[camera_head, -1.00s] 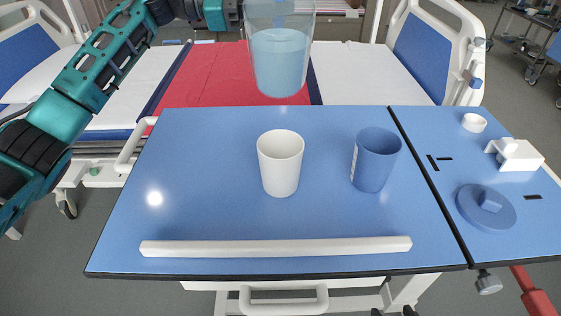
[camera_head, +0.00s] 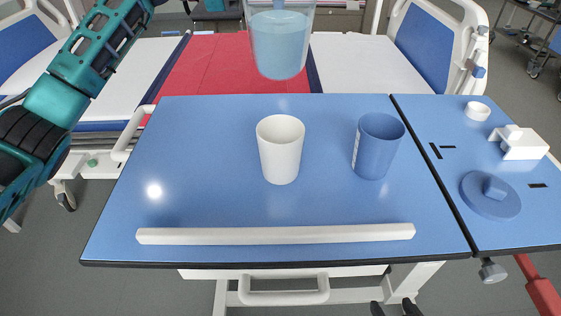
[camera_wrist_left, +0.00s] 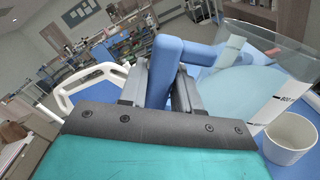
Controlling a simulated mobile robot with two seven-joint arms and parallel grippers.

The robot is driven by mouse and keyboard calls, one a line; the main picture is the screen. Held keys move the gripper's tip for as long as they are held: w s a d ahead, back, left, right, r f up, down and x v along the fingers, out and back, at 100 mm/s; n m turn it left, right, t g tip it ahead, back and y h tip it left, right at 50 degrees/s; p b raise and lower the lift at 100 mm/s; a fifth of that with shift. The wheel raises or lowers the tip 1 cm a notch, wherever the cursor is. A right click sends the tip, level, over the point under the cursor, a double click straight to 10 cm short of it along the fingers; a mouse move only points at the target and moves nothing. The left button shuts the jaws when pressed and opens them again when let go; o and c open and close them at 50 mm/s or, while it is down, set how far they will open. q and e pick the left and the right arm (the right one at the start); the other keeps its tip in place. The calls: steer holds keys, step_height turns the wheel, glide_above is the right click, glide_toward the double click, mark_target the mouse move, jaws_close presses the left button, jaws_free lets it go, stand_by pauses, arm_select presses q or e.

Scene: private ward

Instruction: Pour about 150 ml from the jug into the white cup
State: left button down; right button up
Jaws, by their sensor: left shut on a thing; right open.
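The clear jug (camera_head: 281,50) holds light blue liquid and hangs in the air, beyond the white cup in the head view. It looks about upright there. My left gripper (camera_wrist_left: 172,90) is shut on the jug's blue handle (camera_wrist_left: 185,50); in the head view the gripper is out of the picture. The jug's clear wall also shows in the left wrist view (camera_wrist_left: 258,85). The white cup (camera_head: 281,152) stands upright on the blue tabletop, apart from the jug; no liquid shows in it. My right gripper (camera_head: 395,309) shows only as dark, open fingertips at the bottom edge.
A blue cup (camera_head: 378,147) stands right of the white cup. A white bar (camera_head: 275,235) lies along the table's front. A blue lid (camera_head: 490,196), a white ring (camera_head: 477,111) and a white block (camera_head: 519,143) sit on the right panel. A bed (camera_head: 205,75) stands behind.

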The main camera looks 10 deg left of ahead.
arm_select(q)
steer(key=shift+r, duration=0.2)
stand_by(0.3)
steer(key=shift+s+m+b, duration=0.15)
steer(key=shift+m+b, duration=0.25)
steer(key=shift+b, duration=0.3)
steer(key=shift+r, duration=0.1)
steer(key=shift+s+r+m+b, duration=0.1)
steer(key=shift+m+b, duration=0.2)
steer(key=shift+b, duration=0.15)
